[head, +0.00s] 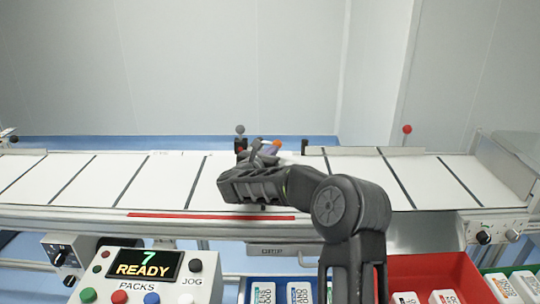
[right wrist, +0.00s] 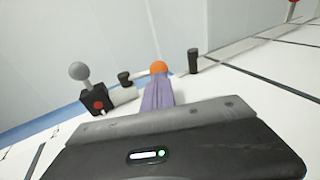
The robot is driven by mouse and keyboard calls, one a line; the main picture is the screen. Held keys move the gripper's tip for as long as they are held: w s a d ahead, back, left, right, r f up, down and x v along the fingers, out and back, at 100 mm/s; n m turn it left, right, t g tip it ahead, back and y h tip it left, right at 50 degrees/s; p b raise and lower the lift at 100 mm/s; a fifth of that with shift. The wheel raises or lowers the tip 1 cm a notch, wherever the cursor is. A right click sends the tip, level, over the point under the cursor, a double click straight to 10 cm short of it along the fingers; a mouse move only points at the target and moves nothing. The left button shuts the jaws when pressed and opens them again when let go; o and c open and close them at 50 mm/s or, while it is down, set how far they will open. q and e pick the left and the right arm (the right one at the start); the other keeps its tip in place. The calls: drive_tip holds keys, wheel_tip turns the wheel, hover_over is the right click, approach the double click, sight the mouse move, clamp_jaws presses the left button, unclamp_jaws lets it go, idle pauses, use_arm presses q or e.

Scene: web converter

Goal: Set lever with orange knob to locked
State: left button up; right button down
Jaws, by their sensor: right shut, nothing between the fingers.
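The orange knob (head: 277,143) of the lever shows at the far edge of the white web, just beyond my right gripper's fingers. It also shows in the right wrist view (right wrist: 159,67), at the tips of the fingers. My left gripper is not in view.
A grey-knobbed lever (right wrist: 80,72) on a black block with a red button stands left of the orange knob. A short black post (right wrist: 194,61) stands to its right. A red-knobbed lever (head: 407,129) is farther right. A control panel (head: 147,275) reads "7 READY".

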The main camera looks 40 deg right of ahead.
drive_tip(key=shift+s+d+f+n+t+y+b, duration=0.2)
drive_tip(key=shift+d+n+t+y+b, duration=0.75)
drive_tip(key=shift+b, duration=1.25)
drive_tip(key=shift+s+d+f+n+t+y+b, duration=0.15)
drive_tip(key=shift+d+n+t+y+b, duration=0.65)
drive_tip(key=shift+b, duration=1.35)
drive_tip(key=shift+w+n+t+b, duration=0.25)
drive_tip(key=shift+t+b, duration=0.15)
drive_tip(key=shift+t, duration=0.15)
drive_tip(key=shift+w+d+r+b, duration=0.15)
drive_tip(key=shift+d+b, duration=0.15)
drive_tip(key=shift+d, duration=0.2)
drive_tip(key=shift+w+d+r+b, duration=0.15)
drive_tip(key=shift+d+b, duration=0.15)
drive_tip(key=shift+d, duration=0.2)
drive_tip(key=shift+s, duration=0.1)
